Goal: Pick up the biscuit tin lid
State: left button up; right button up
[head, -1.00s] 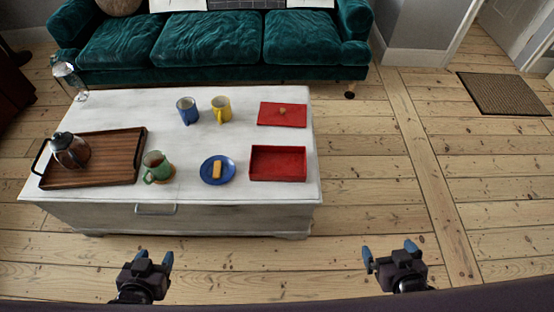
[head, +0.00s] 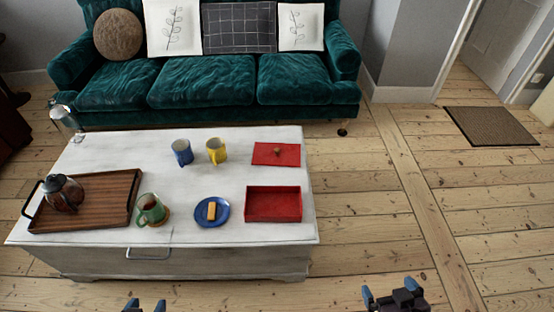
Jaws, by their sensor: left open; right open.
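My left gripper (head: 145,306) is open and empty at the bottom edge, mostly cut off by the frame. My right gripper (head: 389,299) is open and empty at the bottom right. Both are in front of the table, well short of the lid.
A blue mug (head: 182,152) and a yellow mug (head: 217,151) stand left of the lid. A blue plate (head: 203,220) with a biscuit, a green mug (head: 151,210) and a wooden tray (head: 105,212) with a coffee press (head: 63,193) are nearer. A teal sofa (head: 200,82) stands behind.

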aim_at(265, 154)
jog(key=i+l+u, duration=0.3)
jog(key=l+u, duration=0.15)
jog(key=l, duration=0.25)
jog(key=i+l+u, duration=0.15)
jog(key=l+u, duration=0.3)
jog(key=l, duration=0.3)
jog(key=l+u, duration=0.45)
jog(key=l, duration=0.4)
jog(key=l+u, duration=0.45)
jog(key=l, duration=0.4)
jog(key=k+l+u, duration=0.25)
jog(key=l+u, duration=0.2)
jog(key=l, duration=0.3)
